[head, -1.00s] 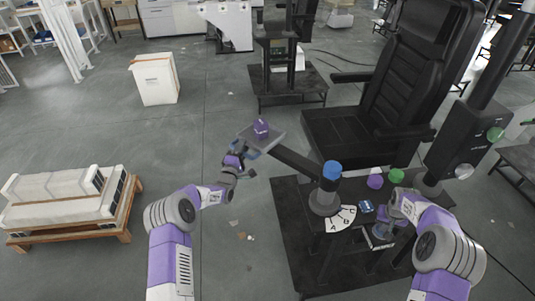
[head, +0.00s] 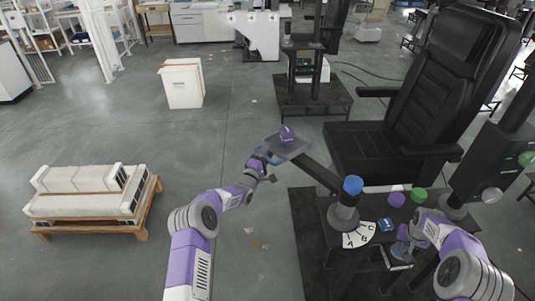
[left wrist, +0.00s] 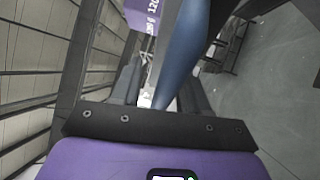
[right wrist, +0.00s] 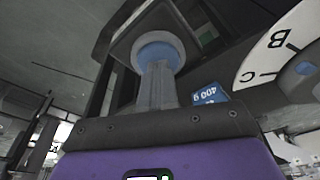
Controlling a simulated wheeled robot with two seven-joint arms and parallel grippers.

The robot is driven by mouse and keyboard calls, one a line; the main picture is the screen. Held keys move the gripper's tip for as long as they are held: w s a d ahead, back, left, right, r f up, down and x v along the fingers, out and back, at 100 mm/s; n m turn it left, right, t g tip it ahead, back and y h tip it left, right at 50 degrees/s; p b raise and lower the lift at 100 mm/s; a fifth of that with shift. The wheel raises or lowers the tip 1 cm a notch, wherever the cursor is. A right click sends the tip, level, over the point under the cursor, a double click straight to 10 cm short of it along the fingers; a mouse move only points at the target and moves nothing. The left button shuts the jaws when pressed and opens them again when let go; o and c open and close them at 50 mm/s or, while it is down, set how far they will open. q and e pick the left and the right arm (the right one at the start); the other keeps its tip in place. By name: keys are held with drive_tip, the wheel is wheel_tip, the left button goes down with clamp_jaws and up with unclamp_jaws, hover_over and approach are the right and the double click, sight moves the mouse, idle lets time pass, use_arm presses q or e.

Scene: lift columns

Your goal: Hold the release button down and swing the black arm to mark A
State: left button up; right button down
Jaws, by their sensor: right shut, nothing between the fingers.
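The black arm (head: 322,176) runs from a blue-capped pivot (head: 352,186) to a plate (head: 297,149) with a purple cube (head: 287,136). A blue handle (left wrist: 185,55) is at the plate's outer end. My left gripper (head: 262,158) has its fingers on either side of this handle, with a gap on one side. The dial (head: 358,238) carries marks A and B here; B and C show on the dial in the right wrist view (right wrist: 285,45). My right gripper (head: 402,246) is shut, empty, its fingertips at the round blue release button (right wrist: 158,48); contact depth is unclear.
A green knob (head: 419,195), a purple knob (head: 396,199) and a blue label block (head: 385,224) are near the pivot. A black chair (head: 430,110) stands behind. A pallet with white boxes (head: 85,190) is at left.

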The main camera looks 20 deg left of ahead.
use_arm(q)
drive_tip(key=shift+s+f, duration=0.1)
drive_tip(key=shift+s+a+f, duration=0.15)
drive_tip(key=shift+s+a, duration=0.05)
drive_tip(key=shift+s, duration=0.35)
drive_tip(key=v, duration=1)
drive_tip(key=shift+s, duration=0.35)
